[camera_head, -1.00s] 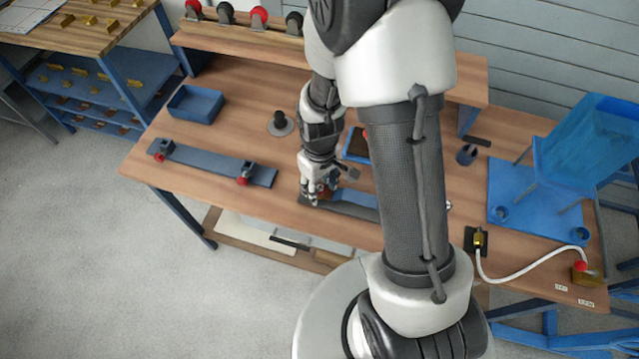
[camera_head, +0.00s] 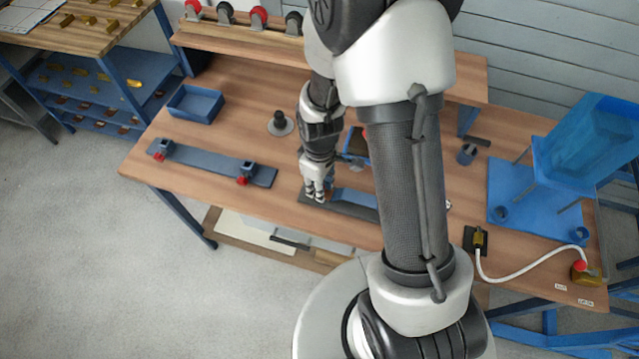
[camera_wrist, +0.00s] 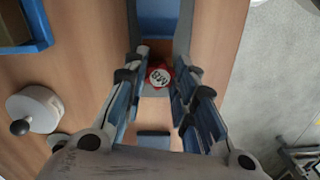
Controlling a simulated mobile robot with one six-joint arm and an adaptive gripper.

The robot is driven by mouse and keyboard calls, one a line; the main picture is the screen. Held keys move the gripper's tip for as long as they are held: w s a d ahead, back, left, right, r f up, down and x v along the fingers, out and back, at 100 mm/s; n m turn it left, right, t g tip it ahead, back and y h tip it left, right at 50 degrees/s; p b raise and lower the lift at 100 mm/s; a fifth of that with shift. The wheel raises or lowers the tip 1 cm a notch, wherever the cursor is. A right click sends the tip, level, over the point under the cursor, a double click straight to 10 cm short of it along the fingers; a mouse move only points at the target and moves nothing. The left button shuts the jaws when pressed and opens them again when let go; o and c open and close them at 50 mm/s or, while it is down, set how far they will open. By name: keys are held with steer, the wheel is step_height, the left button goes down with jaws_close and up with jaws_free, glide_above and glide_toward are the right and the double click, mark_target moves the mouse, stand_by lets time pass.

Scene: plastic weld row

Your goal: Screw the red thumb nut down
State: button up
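The red thumb nut (camera_wrist: 159,77) shows in the wrist view as a red rim around a pale top with dark marks. It lies between the fingers of my gripper (camera_wrist: 162,72), near their tips. The fingers stand apart on either side of it, with a gap on the left; I cannot tell whether the right finger touches. In the head view my gripper (camera_head: 316,193) points down at the left end of a dark fixture bar (camera_head: 352,207) on the wooden bench. The nut is hidden there by the gripper.
A second bar (camera_head: 210,163) with two red-knobbed clamps lies to the left. A blue tray (camera_head: 196,103) and a round grey stand (camera_head: 280,124) are behind. A blue chair-like piece (camera_head: 575,150) and a white hose (camera_head: 520,273) are at the right.

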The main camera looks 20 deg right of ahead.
jaws_close()
steer(key=m, duration=1.1)
steer(key=shift+o, duration=0.8)
jaws_free()
steer(key=shift+m, duration=0.3)
steer(key=o, duration=0.5)
steer(key=o, duration=0.4)
